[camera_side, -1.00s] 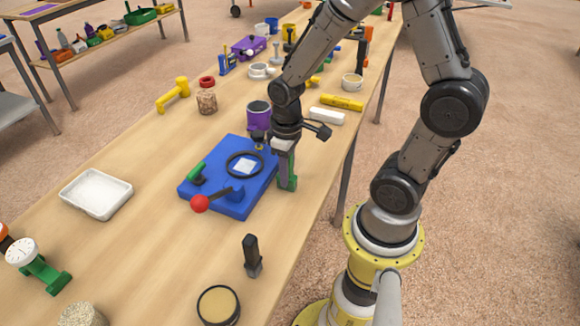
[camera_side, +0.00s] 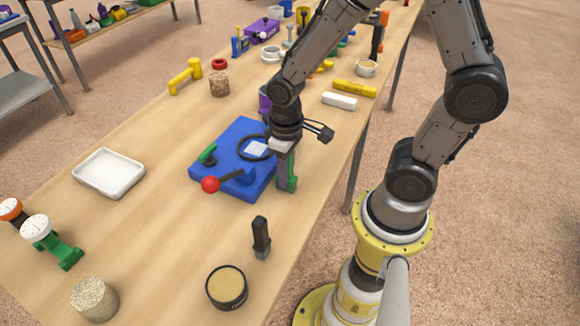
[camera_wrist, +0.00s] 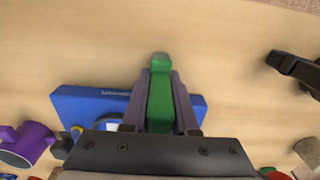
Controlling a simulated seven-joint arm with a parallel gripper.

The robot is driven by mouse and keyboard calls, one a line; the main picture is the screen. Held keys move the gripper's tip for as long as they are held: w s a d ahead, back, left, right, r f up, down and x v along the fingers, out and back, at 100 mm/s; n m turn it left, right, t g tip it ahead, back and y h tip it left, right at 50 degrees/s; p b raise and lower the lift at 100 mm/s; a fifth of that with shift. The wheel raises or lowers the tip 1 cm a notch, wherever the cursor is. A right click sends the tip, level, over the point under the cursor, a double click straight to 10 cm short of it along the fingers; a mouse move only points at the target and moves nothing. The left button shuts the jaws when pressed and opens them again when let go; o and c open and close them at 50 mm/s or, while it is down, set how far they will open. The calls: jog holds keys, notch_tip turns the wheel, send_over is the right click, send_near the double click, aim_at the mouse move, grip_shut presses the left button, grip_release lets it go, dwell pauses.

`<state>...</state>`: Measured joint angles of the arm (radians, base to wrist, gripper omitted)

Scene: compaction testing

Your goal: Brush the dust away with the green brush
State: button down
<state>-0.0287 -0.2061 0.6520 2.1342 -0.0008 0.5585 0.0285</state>
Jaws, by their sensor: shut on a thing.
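My gripper (camera_side: 284,160) is shut on the green brush (camera_side: 291,180) at the right edge of the blue base plate (camera_side: 222,176). In the wrist view the green brush (camera_wrist: 160,100) stands between the two fingers (camera_wrist: 160,108), with the blue plate (camera_wrist: 85,105) below and behind it. The side view does not show clearly whether the brush touches the table or plate. I cannot make out any dust.
A black-handled tool (camera_side: 261,238) and a round tin (camera_side: 227,287) stand nearer the camera. A white tray (camera_side: 108,196) lies at left. A white block (camera_side: 340,101) lies beyond. The table between tray and plate is clear.

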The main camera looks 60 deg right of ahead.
jog(key=shift+s, duration=0.1)
jog(key=shift+r, duration=3.5)
